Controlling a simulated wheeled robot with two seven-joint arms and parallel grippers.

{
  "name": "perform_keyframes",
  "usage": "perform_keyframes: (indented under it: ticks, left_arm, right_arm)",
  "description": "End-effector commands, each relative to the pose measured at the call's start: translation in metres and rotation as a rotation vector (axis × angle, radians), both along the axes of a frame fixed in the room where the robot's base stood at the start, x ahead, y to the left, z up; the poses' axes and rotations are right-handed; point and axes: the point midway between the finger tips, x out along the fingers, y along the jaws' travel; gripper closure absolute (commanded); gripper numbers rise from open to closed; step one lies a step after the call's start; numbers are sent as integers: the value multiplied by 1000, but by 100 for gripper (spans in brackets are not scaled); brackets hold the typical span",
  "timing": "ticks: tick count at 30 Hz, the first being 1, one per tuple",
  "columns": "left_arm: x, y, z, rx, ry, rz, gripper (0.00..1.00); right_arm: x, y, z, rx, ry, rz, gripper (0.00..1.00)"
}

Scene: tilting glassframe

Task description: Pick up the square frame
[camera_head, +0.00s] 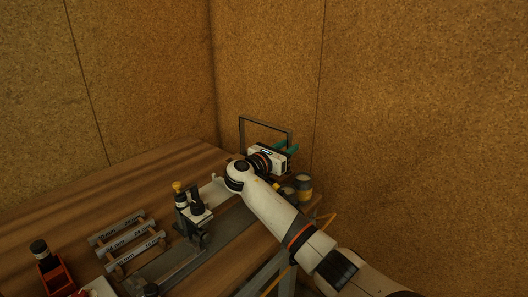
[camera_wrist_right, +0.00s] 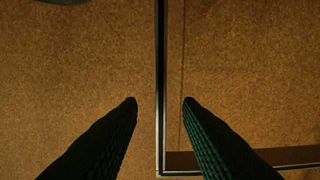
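The square frame (camera_head: 265,124) is a thin dark outline standing upright at the far right corner of the table, near the wall corner. Its lower part is hidden behind my right gripper and arm. My right gripper (camera_head: 287,147) is at the frame, with its teal fingers apart. In the right wrist view, one upright bar of the frame (camera_wrist_right: 161,50) runs between the two dark ridged fingertips (camera_wrist_right: 160,101). Gaps show on both sides of the bar. A lower bar of the frame runs off to the right there. My left gripper is not in view.
The wooden table (camera_head: 150,170) has bare room at its back left. A microscope-like device (camera_head: 193,205), a rack of grey labelled bars (camera_head: 125,238) and a red holder (camera_head: 52,272) stand toward the front. Small jars (camera_head: 303,186) sit beside my right arm. Cork-like walls (camera_head: 420,110) close in behind.

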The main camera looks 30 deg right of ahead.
Motion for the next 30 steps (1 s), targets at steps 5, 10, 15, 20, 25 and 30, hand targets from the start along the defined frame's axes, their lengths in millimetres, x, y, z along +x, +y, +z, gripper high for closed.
perform_keyframes:
  ticks: [5, 10, 15, 20, 25, 30]
  left_arm:
    - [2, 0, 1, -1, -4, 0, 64]
    - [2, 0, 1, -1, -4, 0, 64]
    - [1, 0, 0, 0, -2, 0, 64]
    - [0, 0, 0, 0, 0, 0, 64]
    - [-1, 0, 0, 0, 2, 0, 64]
    - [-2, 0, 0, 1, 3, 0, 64]
  right_arm:
    - [7, -16, 1, 0, 0, 0, 68]
    - [7, -17, 0, 0, 0, 1, 68]
    - [7, -17, 0, 0, 0, 1, 85]
    - [7, -17, 0, 0, 0, 1, 100]
    - [7, -17, 0, 0, 0, 1, 100]
    - [7, -17, 2, 0, -1, 1, 100]
